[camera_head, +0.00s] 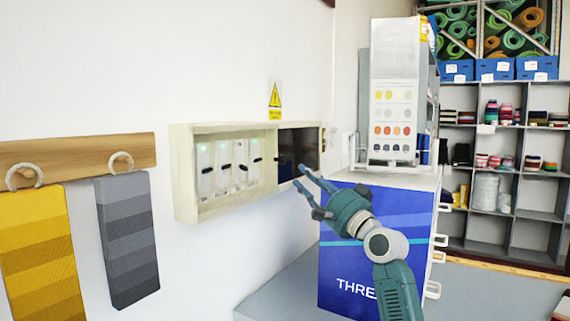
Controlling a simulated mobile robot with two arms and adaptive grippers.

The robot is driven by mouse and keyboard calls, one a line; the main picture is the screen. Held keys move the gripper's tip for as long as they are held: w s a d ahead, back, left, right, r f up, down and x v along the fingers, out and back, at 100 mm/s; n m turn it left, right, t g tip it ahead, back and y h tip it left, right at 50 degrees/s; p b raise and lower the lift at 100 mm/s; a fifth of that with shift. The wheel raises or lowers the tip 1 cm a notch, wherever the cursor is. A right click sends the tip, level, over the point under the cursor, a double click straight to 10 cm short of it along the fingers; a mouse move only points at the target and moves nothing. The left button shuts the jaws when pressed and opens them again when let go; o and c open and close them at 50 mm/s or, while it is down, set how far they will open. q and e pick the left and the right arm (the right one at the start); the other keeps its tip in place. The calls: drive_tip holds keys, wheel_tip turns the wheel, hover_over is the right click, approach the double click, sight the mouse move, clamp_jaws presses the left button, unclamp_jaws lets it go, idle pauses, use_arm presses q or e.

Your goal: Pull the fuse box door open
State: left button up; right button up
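The fuse box (184,175) is a cream, shallow frame on the white wall, left of the picture's middle. Several white breakers with dark switches and small green lights show uncovered in its left and middle part. A dark, glossy panel (298,150), seemingly the door, covers its right end. My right gripper (300,174) is at the lower right of the box, in front of the dark panel's lower edge. Its two fingers are apart with nothing between them. I cannot tell whether a fingertip touches the panel. My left gripper is out of view.
A blue cabinet (335,265) with a white colour-chart stand (393,110) stands right of the box, behind my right arm. A yellow warning sign (275,100) is above the box. Yellow (40,250) and grey (127,240) swatches hang at left. Shelves (510,190) fill the back right.

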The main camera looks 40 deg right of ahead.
sight(284, 161)
drive_tip(key=p+x, duration=0.3)
drive_tip(key=x, duration=0.6)
drive_tip(key=shift+w, duration=0.4)
clamp_jaws()
